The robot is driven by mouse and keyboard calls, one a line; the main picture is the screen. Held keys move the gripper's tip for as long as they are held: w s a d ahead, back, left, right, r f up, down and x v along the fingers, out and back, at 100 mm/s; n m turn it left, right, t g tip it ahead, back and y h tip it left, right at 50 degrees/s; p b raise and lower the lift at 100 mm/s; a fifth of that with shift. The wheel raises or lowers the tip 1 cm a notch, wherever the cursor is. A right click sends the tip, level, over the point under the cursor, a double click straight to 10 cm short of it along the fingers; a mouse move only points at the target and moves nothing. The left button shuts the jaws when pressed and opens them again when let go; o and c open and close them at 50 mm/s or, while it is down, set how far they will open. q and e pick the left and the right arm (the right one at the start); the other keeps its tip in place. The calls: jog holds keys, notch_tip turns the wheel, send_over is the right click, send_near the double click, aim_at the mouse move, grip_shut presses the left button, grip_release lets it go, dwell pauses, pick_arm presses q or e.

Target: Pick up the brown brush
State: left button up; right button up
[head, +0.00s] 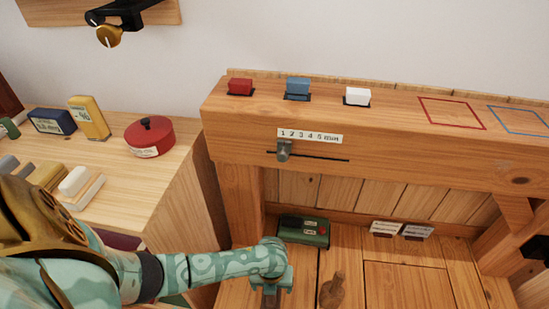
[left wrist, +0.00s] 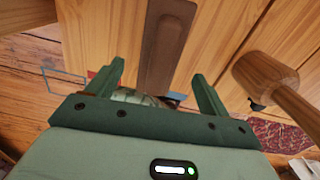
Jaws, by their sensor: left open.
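My left gripper (head: 271,290) reaches down over the wooden surface at the bottom of the head view. In the left wrist view my left gripper (left wrist: 157,72) is open, its two green fingers apart with nothing held. A long, flat brown piece (left wrist: 166,38) lies on the pale boards beyond and between the fingertips. It looks like the brown brush, but no bristles show and its near end is hidden by the gripper. A turned wooden peg or handle (head: 333,290) stands just right of the gripper; it also shows in the left wrist view (left wrist: 270,85).
A wooden ledge with a slider (head: 284,150) and red, blue and white blocks (head: 357,97) rises behind. A green box (head: 303,231) sits beyond the gripper, and two small labelled pieces (head: 416,232) lie further right. A side cabinet holds a red pot (head: 149,137).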

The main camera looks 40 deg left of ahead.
pick_arm(q)
notch_tip(320, 180, down, 4)
jog(key=shift+w+a+f+b, duration=0.1)
jog(key=shift+f+b, duration=0.05)
jog(key=shift+b, duration=1)
pick_arm(e)
jog(key=shift+w+d+f+n, duration=0.15)
jog(key=shift+w+d+f, duration=0.15)
jog(key=shift+d+f, duration=0.15)
jog(key=shift+w+d+f+n, duration=0.15)
jog(key=shift+w+d+f, duration=0.15)
jog(key=shift+f, duration=0.25)
pick_arm(q)
jog(key=shift+c, duration=0.3)
jog(key=c, duration=1.1)
jog(key=shift+r, duration=0.3)
